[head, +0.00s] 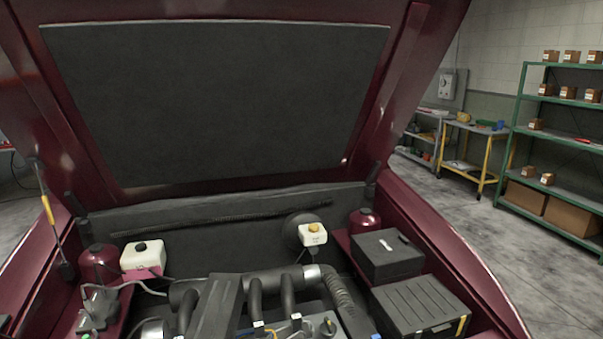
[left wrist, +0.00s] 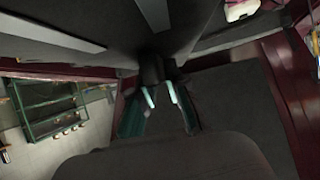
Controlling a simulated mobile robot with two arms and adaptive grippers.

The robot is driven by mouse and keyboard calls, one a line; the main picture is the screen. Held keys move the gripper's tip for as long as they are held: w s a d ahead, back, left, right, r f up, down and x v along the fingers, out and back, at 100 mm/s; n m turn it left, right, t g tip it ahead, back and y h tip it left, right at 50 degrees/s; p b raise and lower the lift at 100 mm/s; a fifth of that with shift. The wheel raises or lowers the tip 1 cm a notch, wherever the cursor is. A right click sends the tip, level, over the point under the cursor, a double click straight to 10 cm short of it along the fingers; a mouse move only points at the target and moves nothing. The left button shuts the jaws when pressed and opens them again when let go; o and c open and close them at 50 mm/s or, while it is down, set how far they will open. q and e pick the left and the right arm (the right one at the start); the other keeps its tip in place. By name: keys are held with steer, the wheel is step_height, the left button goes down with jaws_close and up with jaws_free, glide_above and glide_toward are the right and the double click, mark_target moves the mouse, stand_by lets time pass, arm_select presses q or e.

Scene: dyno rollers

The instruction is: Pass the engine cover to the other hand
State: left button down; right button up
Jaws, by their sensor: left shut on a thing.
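In the left wrist view, my left gripper (left wrist: 161,95) has its two pale-tipped fingers closed at a small dark tab. The tab joins a large dark panel with light grey stripes, which looks like the engine cover (left wrist: 110,28) and fills the top of that view. The cover's far edges run out of the picture. Neither gripper shows in the head view, and I cannot make out the held cover there. My right gripper is in neither view.
Green shelves (head: 520,120) stand far right.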

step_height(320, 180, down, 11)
steer(key=b, duration=0.9)
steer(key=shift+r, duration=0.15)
